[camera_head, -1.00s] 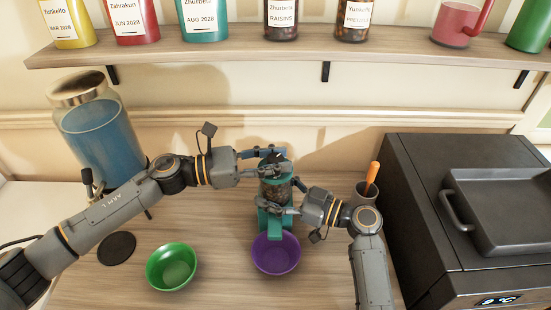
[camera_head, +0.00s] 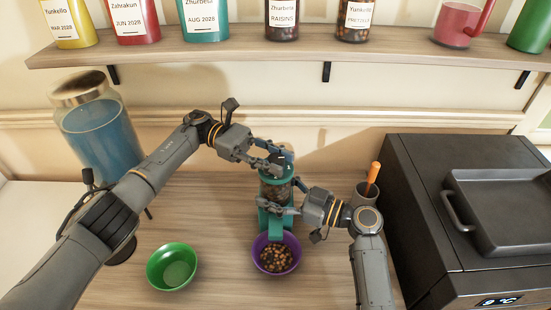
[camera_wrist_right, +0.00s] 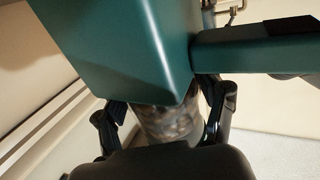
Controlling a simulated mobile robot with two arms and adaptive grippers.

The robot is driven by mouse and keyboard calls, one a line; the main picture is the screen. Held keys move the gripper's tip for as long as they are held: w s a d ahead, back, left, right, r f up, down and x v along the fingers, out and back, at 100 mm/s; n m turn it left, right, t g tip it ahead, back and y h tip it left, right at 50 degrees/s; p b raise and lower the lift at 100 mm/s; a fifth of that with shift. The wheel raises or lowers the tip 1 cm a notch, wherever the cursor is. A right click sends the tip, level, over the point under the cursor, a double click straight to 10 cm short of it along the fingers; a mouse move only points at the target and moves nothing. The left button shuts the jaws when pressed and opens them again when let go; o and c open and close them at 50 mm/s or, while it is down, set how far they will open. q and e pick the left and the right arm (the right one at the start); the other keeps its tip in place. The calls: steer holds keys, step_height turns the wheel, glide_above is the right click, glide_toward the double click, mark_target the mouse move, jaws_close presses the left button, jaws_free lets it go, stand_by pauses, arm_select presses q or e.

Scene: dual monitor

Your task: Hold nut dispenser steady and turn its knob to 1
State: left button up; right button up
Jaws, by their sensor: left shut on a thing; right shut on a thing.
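The nut dispenser (camera_head: 276,190) is a clear jar with nuts and teal top and base, standing upright on the counter. My left gripper (camera_head: 274,158) is the higher one, shut on the knob at the top of the dispenser. The knob's marks are too small to read. My right gripper (camera_head: 280,198) is shut around the dispenser's body from the right. In the right wrist view the teal part of the dispenser (camera_wrist_right: 130,40) fills the upper middle, and its clear body (camera_wrist_right: 170,122) sits between the fingers. The purple bowl (camera_head: 258,266) stands below the spout with nuts in it.
A green bowl (camera_head: 160,278) stands empty to the left. A large jar of blue contents (camera_head: 98,138) is behind my left arm. A cup (camera_head: 362,196) with an orange-handled tool and a black appliance (camera_head: 425,230) stand to the right. A shelf (camera_head: 220,54) runs above.

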arm_select(q)
steer(key=shift+m+g, duration=0.3)
steer(key=shift+g, duration=0.1)
steer(key=o, duration=1.2)
steer(key=shift+n+t, duration=0.4)
